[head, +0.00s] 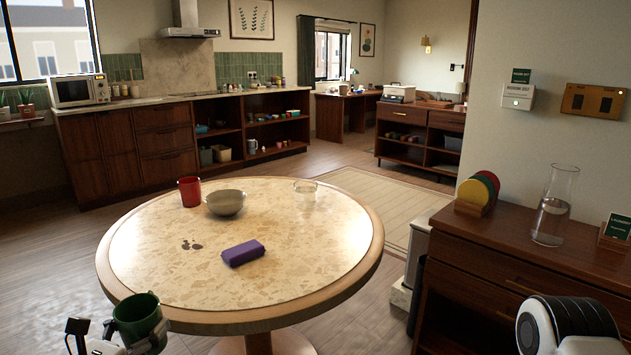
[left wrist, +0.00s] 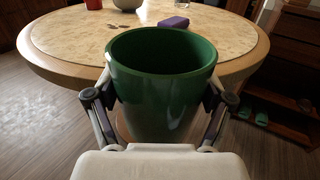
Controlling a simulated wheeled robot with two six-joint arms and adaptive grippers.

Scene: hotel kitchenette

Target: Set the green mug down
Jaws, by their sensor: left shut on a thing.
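The green mug (head: 138,318) is upright in my left gripper (head: 136,338), at the near left edge of the round table (head: 150,225) in the head view. In the left wrist view the green mug (left wrist: 162,95) fills the middle, with the fingers of my left gripper (left wrist: 160,108) closed on both its sides. The mug's open rim faces up. The table top (left wrist: 62,38) lies beyond it. The mug appears apart from the table top. My right gripper is not in view.
The table's near left part is bare. A sideboard with a glass carafe (head: 554,207) stands at right.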

